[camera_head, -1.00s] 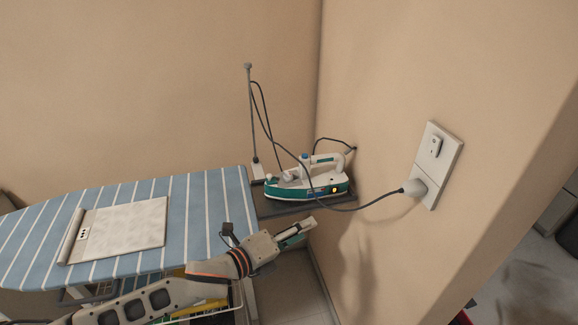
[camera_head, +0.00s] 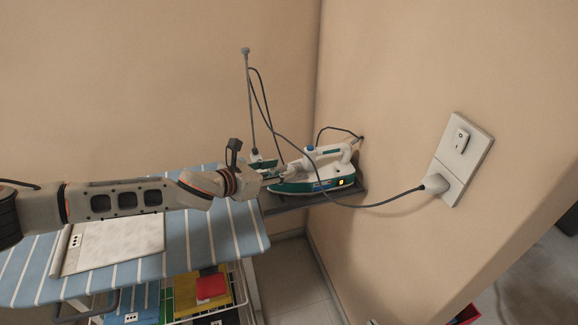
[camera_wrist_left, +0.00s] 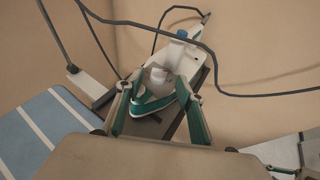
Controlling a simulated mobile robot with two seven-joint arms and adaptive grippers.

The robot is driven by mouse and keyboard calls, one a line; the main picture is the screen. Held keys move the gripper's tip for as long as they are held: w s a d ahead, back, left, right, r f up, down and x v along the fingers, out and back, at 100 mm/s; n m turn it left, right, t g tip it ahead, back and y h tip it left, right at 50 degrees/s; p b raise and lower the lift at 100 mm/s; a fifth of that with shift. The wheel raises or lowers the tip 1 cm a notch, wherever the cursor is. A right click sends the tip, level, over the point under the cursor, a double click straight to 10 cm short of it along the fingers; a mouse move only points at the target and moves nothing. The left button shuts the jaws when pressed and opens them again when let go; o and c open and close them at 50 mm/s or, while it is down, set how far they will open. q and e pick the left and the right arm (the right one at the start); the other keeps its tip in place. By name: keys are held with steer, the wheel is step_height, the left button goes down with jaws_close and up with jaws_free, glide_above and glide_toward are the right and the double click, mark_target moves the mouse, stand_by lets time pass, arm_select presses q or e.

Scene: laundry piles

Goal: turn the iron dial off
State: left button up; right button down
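The white and teal iron (camera_head: 315,184) lies on the dark rest at the end of the ironing board, with a small amber light lit on its side. In the left wrist view, the iron (camera_wrist_left: 188,56) points its tip toward me. A pale round knob, likely the dial (camera_wrist_left: 157,76), stands on its front part. My left gripper (camera_head: 275,170) is at the iron's front end. In the left wrist view its teal-padded fingers (camera_wrist_left: 158,105) are spread, one on each side of the tip and knob; contact cannot be told. My right gripper is not seen in the head view.
The iron's cord (camera_head: 375,201) runs to a plug (camera_head: 436,184) in the wall socket (camera_head: 463,160). The striped ironing board (camera_head: 215,235) carries a folded pale cloth (camera_head: 115,245). Walls close in behind and right.

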mark_target(292, 166)
arm_select(q)
steer(key=shift+x, duration=2.35)
jaws_close()
